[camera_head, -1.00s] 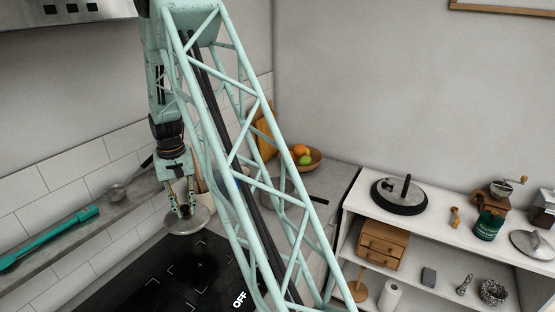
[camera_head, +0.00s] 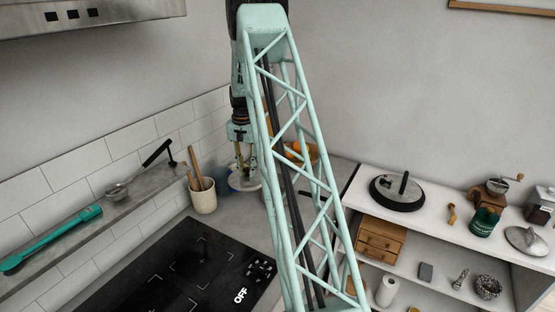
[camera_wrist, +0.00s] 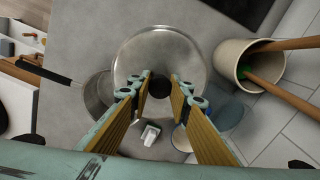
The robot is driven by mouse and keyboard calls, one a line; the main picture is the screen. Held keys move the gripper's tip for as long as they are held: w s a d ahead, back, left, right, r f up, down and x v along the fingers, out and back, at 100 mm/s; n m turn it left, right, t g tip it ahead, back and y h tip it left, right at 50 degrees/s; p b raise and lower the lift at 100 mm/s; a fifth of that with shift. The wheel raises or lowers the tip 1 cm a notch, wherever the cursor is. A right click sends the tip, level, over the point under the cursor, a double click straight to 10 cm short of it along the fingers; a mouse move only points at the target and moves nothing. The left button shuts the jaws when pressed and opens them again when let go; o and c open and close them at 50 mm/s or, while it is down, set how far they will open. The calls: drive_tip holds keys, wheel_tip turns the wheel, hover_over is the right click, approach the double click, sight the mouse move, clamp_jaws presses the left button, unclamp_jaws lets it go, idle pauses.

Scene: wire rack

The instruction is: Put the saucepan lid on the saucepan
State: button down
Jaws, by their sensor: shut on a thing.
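My gripper (camera_head: 242,165) is shut on the dark knob of the saucepan lid (camera_head: 244,184). In the wrist view the lid is a round, shiny metal disc (camera_wrist: 160,52), with its knob between my fingertips (camera_wrist: 160,87). The lid is held in the air above the counter, right of the utensil pot in the head view. The saucepan (camera_wrist: 96,97) shows in the wrist view to the left of the lid, partly covered by it, with its black handle (camera_wrist: 45,71) pointing left. In the head view my arm hides most of the saucepan.
A cream pot (camera_head: 203,198) with wooden utensils stands close beside the lid. The black hob (camera_head: 180,270) is at the front. A wall shelf (camera_head: 130,200) holds a strainer and a teal tool. A fruit bowl (camera_head: 312,152) is behind my arm. A white rack (camera_head: 430,217) stands at right.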

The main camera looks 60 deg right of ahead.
drive_tip(key=s+d+m, duration=0.1)
drive_tip(key=s+d, duration=0.2)
drive_tip(key=d, duration=0.4)
drive_tip(key=s+d+m, duration=0.2)
drive_tip(key=s+d, duration=0.1)
drive_tip(key=d, duration=0.4)
drive_tip(key=shift+s+r+p, duration=0.25)
drive_tip(key=shift+r+p, duration=0.15)
drive_tip(key=shift+p, duration=0.05)
drive_tip(key=shift+a+f, duration=0.1)
drive_tip(key=shift+f+b, duration=1.85)
drive_tip(key=shift+f, duration=1.15)
drive_tip(key=shift+f+b, duration=1.15)
drive_tip(key=shift+f, duration=0.05)
idle(1.8)
